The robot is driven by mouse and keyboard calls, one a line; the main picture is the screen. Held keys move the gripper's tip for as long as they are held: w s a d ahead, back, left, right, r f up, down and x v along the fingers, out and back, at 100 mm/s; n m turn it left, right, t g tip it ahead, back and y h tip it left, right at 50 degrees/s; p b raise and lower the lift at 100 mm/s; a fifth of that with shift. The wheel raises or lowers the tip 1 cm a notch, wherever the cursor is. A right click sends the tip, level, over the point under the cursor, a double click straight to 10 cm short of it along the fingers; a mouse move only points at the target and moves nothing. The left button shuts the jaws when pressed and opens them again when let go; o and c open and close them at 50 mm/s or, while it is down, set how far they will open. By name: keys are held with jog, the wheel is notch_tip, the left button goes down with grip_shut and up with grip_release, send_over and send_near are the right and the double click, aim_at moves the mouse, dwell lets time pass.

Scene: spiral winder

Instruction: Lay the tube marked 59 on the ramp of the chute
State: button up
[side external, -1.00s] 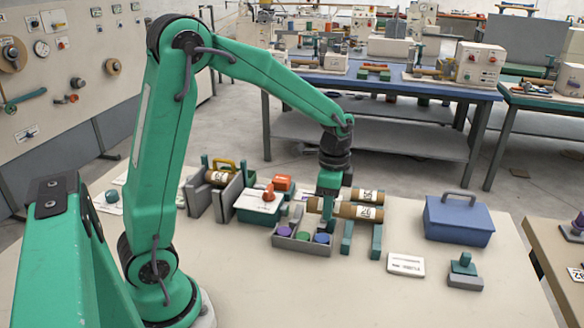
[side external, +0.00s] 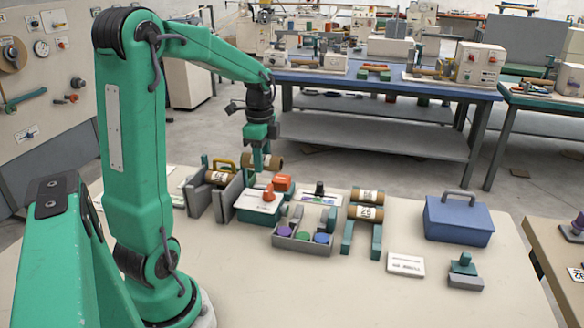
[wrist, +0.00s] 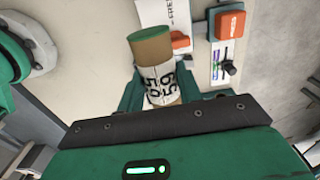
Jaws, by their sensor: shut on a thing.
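My gripper (side external: 262,168) is shut around the brown tube marked 59 (side external: 277,161) and holds it up in the air, behind the teal box. In the wrist view the tube (wrist: 150,47) has a green end and a white label reading 59, between the teal fingers (wrist: 160,92).
A teal box (side external: 258,213) with a red knob stands beside the stand. A grey tray (side external: 302,246) holds coloured round pieces. A teal rack (side external: 347,236) bears two tubes (side external: 366,213). A blue case (side external: 458,222) stands right.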

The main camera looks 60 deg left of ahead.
jog(key=s+a, duration=0.1)
jog(key=s+a+r, duration=0.1)
jog(key=s+a, duration=0.2)
jog(key=shift+r, duration=0.3)
jog(key=shift+s+f, duration=0.1)
jog(key=s+a+f, duration=0.5)
jog(key=a+f, duration=0.2)
jog(key=a, duration=0.3)
jog(key=shift+a, duration=0.2)
jog(key=shift+s, duration=0.1)
jog(key=shift+f, duration=1.95)
jog(key=shift+f, duration=0.6)
jog(key=o, duration=0.7)
jog(key=shift+c, duration=0.2)
